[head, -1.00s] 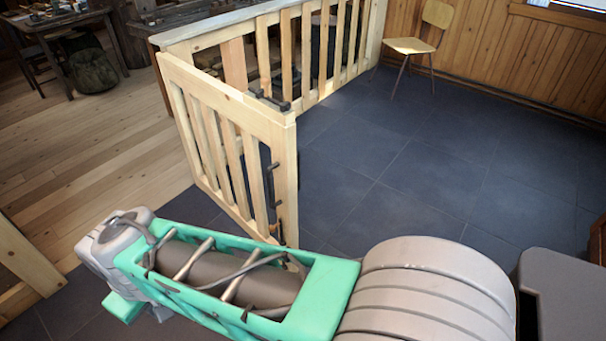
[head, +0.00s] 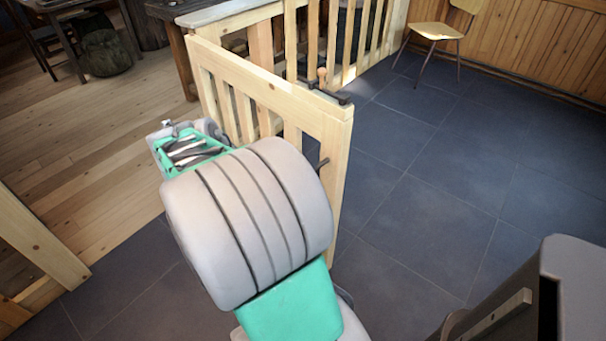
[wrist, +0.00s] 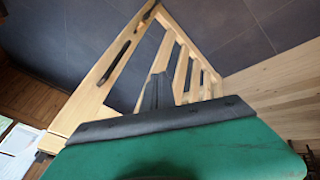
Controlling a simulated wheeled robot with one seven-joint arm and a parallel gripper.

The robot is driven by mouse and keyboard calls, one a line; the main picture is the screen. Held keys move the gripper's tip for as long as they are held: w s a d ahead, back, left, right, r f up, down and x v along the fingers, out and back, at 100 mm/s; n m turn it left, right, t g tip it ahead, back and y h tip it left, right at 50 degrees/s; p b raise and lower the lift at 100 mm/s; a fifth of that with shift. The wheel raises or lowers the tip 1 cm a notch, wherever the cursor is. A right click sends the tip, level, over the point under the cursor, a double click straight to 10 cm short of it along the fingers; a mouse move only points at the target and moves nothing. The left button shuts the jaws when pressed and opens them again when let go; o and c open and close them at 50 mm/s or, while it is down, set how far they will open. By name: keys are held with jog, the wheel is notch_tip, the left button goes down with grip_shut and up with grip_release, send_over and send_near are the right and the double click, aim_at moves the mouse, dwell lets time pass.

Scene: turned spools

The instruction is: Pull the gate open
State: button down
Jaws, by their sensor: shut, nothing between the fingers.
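The gate (head: 275,95) is a pale slatted wooden panel. In the head view it stands at a wide angle to the fence behind it, its free end post (head: 338,150) toward me. A dark handle (head: 322,163) shows near that post, and a dark latch bar (head: 328,94) lies at its top. My arm hides the gate's lower part. In the wrist view the gate's slats (wrist: 182,75) and a dark handle (wrist: 118,58) lie beyond my gripper (wrist: 158,88). My gripper is shut and empty, apart from the handle; its gap from the slats is unclear.
A slatted fence (head: 345,40) with a grey top runs behind the gate. A yellow chair (head: 437,31) stands at the back right. A wooden frame (head: 38,240) is at the left. The dark tiled floor (head: 440,190) right of the gate is clear.

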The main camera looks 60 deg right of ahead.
jog(key=s+d+f+m+g+b, duration=0.1)
jog(key=s+d+f, duration=0.3)
jog(key=d, duration=0.3)
jog(key=s+d+f+m+h, duration=0.1)
jog(key=s+d+f, duration=0.3)
jog(key=d, duration=0.3)
jog(key=shift+s+d+g+b, duration=0.2)
jog(key=shift+d+g+b, duration=0.15)
jog(key=shift+g+b, duration=0.05)
